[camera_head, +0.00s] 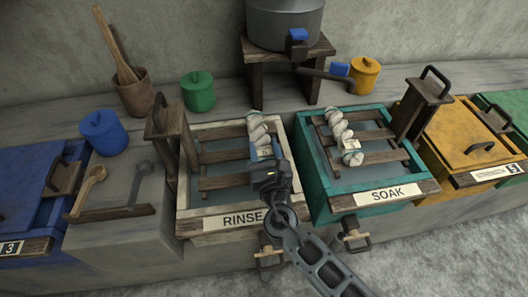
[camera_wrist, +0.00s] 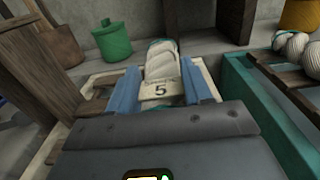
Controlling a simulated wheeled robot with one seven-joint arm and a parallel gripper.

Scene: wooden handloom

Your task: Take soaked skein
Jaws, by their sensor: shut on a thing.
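My gripper (camera_head: 265,155) is over the RINSE tub (camera_head: 187,160). Its blue fingers are shut on a twisted cream skein (camera_head: 257,127). In the wrist view the held skein (camera_wrist: 162,62) sits between the two fingers (camera_wrist: 160,98), with a tag reading 5 facing me. Whether the held skein touches the slats below is unclear. A second cream skein (camera_head: 338,125) lies across the wooden slats of the teal SOAK tub (camera_head: 309,170), with a small pale tag on it. This skein also shows at the right edge of the wrist view (camera_wrist: 292,45).
A wooden upright (camera_head: 168,135) stands at the RINSE tub's left and a handled block (camera_head: 424,105) at the SOAK tub's right. A grey pot (camera_head: 285,22) on a stand is behind. Blue (camera_head: 103,132), green (camera_head: 198,92) and yellow (camera_head: 364,76) canisters stand around.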

